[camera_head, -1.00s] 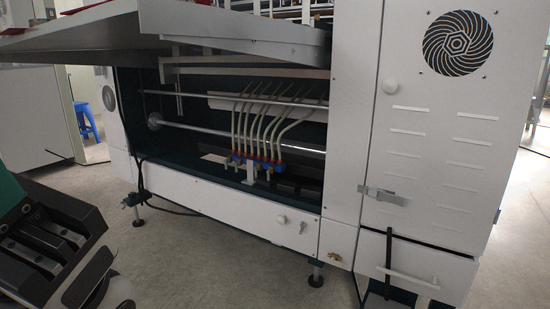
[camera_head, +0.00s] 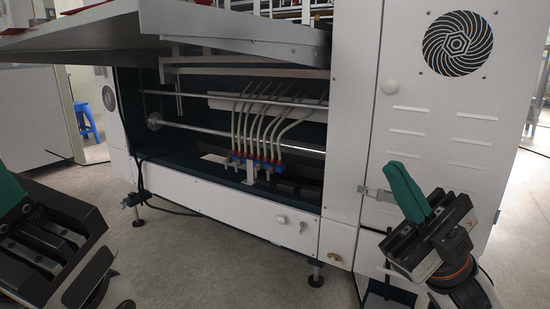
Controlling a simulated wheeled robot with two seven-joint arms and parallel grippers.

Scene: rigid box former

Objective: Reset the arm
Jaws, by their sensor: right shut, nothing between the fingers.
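My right gripper (camera_head: 408,190) shows at the lower right, in front of the machine's white side cabinet. Its green fingers are together and point up and to the left, with nothing between them. My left gripper (camera_head: 9,190) is at the left edge. Only part of a green finger and its dark body show, and the rest is cut off by the frame, so its opening cannot be told. The white box-forming machine (camera_head: 228,205) fills most of the view, and neither gripper is seen holding anything.
The white side cabinet (camera_head: 450,125) with a round fan vent stands behind my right gripper. A flat grey shelf (camera_head: 180,30) juts out at the upper left. A blue stool (camera_head: 85,120) stands far back left. The floor (camera_head: 220,265) in front is clear.

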